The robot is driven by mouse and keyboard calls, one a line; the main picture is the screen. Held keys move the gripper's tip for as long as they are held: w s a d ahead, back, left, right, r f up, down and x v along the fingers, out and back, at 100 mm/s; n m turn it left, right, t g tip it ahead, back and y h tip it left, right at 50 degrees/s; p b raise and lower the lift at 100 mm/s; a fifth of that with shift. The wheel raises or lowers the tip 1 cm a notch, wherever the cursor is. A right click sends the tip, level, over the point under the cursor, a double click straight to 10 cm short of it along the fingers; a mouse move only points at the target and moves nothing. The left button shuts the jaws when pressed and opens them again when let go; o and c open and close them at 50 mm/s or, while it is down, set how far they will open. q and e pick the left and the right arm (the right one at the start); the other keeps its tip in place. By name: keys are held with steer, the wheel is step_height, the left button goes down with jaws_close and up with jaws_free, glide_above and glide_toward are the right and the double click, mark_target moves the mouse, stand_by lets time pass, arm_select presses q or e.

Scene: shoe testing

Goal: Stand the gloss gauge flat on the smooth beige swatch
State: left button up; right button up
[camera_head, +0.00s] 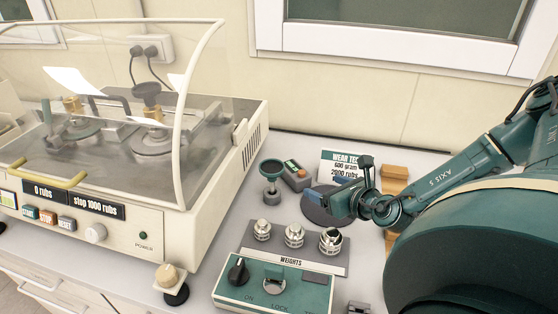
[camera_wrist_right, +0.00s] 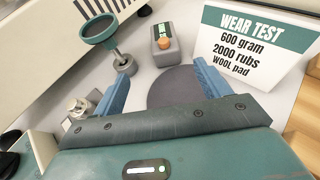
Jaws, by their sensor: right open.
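A small grey box with an orange button and a green panel, which looks like the gloss gauge (camera_head: 295,175), stands on the bench beside a green funnel-topped stand. It also shows in the right wrist view (camera_wrist_right: 165,42), ahead of the fingers and apart from them. My right gripper (camera_head: 338,196) is open and empty, above a dark round disc (camera_wrist_right: 178,88). Its two blue fingers are spread in the wrist view (camera_wrist_right: 163,88). I cannot make out a smooth beige swatch for certain; tan pieces (camera_head: 394,172) lie partly behind my right arm. My left gripper is not in view.
The green funnel-topped stand (camera_head: 271,180) is left of the gauge and the wear test card (camera_head: 340,163) is right of it. A rack of weights (camera_head: 290,257) and a green control box (camera_head: 272,288) are nearer. A large rubbing machine (camera_head: 120,190) fills the left.

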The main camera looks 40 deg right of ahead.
mark_target(302, 171)
steer(key=shift+w+d+f, duration=0.1)
steer(key=shift+w+d, duration=0.1)
steer(key=shift+w, duration=0.6)
steer(key=shift+b+x, duration=0.5)
steer(key=shift+x, duration=2.9)
steer(key=x, duration=0.2)
steer(key=p+x, duration=0.1)
steer(key=x, duration=0.1)
steer(key=shift+w+d+r, duration=0.2)
steer(key=shift+d+r, duration=0.05)
steer(key=shift+d, duration=0.15)
steer(key=shift+w+f, duration=0.25)
steer(key=shift+w, duration=0.15)
steer(key=shift+c, duration=0.2)
steer(key=shift+r, duration=0.1)
steer(key=c, duration=1.2)
